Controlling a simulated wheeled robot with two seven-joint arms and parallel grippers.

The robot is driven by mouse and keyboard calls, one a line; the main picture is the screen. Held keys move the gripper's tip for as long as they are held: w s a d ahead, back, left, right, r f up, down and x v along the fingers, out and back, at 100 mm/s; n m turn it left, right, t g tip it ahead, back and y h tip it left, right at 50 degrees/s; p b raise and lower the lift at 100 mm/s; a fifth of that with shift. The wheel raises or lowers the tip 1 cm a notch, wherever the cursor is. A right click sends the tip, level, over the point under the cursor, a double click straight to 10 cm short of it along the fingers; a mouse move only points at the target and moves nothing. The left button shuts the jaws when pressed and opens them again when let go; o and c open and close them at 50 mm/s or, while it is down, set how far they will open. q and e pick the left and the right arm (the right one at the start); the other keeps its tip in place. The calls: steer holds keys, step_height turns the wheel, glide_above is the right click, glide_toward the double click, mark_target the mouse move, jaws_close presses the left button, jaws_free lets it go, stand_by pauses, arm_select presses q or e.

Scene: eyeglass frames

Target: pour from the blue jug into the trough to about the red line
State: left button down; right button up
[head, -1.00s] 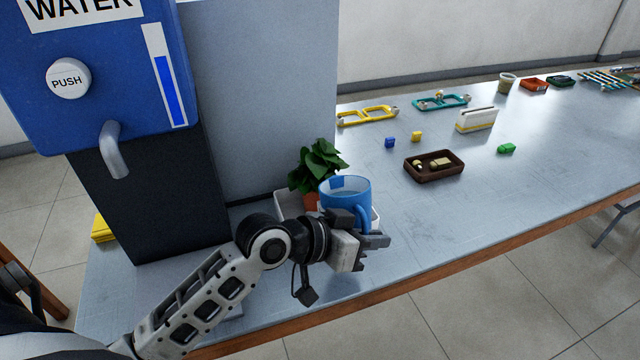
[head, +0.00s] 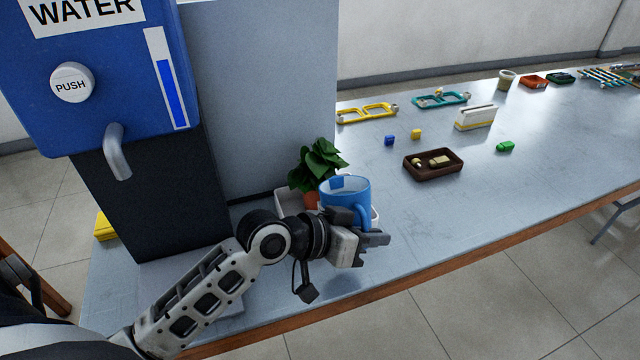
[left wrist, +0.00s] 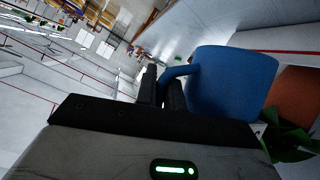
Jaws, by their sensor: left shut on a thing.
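The blue jug (head: 345,192) is upright, with its handle toward my left gripper (head: 366,226). That gripper is shut on the jug's handle. In the left wrist view the jug (left wrist: 232,82) fills the right side, and its handle runs between the fingers (left wrist: 163,88). A bit of white trough wall shows right of the jug. In the left wrist view a red line (left wrist: 290,52) shows on the white wall. My right gripper is not in view.
The blue water dispenser (head: 100,80) stands at the left, with a grey panel (head: 260,95) beside it. A brown tray (head: 433,175), small blocks, eyeglass frames (head: 367,113) and a white-yellow holder (head: 475,118) lie farther right. The table's front right is clear.

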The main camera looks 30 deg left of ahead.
arm_select(q)
steer(key=shift+r, duration=0.15)
steer(key=shift+r+p, duration=0.15)
steer(key=shift+p, duration=0.35)
steer(key=shift+f+n, duration=0.4)
steer(key=shift+f, duration=0.05)
stand_by(0.3)
steer(key=shift+d+f+g+h, duration=0.1)
steer(key=shift+f+g+h, duration=0.15)
steer(key=shift+g+h, duration=0.05)
stand_by(0.3)
